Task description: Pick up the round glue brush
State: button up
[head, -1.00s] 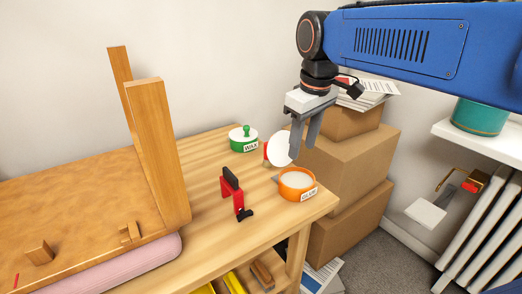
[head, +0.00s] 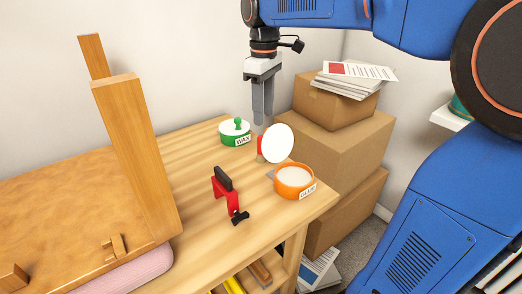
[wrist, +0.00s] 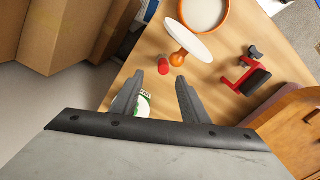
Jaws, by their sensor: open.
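I cannot clearly make out a round glue brush. A short red cylinder (head: 259,145) stands on the table, partly hidden by a white disc (head: 278,143); I cannot tell if it is part of the brush. It also shows in the wrist view (wrist: 163,69), just beyond my fingertips. The disc (wrist: 189,40) is tilted up and has an orange knob (wrist: 178,58). The orange glue pot (head: 294,190) stands open in front of it with pale contents. My gripper (head: 262,122) is open and empty, pointing down, behind and above the red cylinder.
A green wax pot (head: 236,136) with a knobbed lid stands to the left. A red and black clamp (head: 226,195) stands in front. A wooden stand (head: 137,150) is at the left. Cardboard boxes (head: 340,150) stand beyond the table's right edge.

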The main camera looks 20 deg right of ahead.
aim_at(261, 137)
notch_tip(261, 137, down, 6)
jog(key=shift+r, duration=0.2)
jog(key=shift+s+a+f, duration=0.1)
jog(key=shift+a+f, duration=0.1)
jog(key=shift+f, duration=1.15)
jog(key=shift+s+a+f, duration=0.1)
jog(key=shift+a+f, duration=0.1)
jog(key=shift+f, duration=1.15)
grip_shut()
